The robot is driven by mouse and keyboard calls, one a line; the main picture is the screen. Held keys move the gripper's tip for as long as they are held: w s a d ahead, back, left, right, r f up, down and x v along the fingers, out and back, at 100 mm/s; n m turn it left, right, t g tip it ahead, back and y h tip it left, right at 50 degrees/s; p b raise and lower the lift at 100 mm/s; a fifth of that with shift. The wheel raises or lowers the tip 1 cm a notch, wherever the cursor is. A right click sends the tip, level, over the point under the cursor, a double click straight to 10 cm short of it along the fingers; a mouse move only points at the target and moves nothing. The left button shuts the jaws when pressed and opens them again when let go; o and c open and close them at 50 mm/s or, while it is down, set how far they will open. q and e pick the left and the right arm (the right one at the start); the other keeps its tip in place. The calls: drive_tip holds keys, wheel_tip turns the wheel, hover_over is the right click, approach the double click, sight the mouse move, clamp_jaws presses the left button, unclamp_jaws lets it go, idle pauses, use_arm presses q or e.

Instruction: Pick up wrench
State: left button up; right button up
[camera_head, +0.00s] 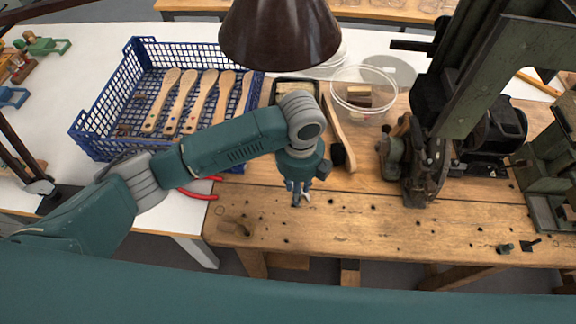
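My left gripper (298,192) points down over the front part of the wooden workbench (350,222), left of its middle. A small pale metallic bit (307,197) shows right at its fingertips. It may be part of the wrench, but it is too small and too covered to tell. I cannot see whether the fingers are open or shut on it. No other wrench shows clearly; my arm and wrist hide part of the bench. A red-handled tool (200,192), partly behind my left arm, lies at the bench's left edge. My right gripper is not in view.
A dark lamp shade (280,32) hangs above my wrist. A curved wooden brush (338,130) and a clear bowl (364,90) lie behind. A dark machine (425,165) stands right. The front bench is mostly bare.

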use_arm(q)
drive_tip(key=shift+s+f, duration=0.2)
drive_tip(key=shift+f, duration=0.6)
drive_tip(key=shift+w+f, duration=0.1)
drive_tip(key=shift+f, duration=0.2)
drive_tip(key=f, duration=0.1)
drive_tip(key=f+p, duration=0.1)
drive_tip(key=w+f, duration=0.1)
drive_tip(key=shift+a+f+p, duration=0.3)
drive_tip(key=shift+p, duration=0.05)
drive_tip(key=shift+f, duration=0.6)
clamp_jaws()
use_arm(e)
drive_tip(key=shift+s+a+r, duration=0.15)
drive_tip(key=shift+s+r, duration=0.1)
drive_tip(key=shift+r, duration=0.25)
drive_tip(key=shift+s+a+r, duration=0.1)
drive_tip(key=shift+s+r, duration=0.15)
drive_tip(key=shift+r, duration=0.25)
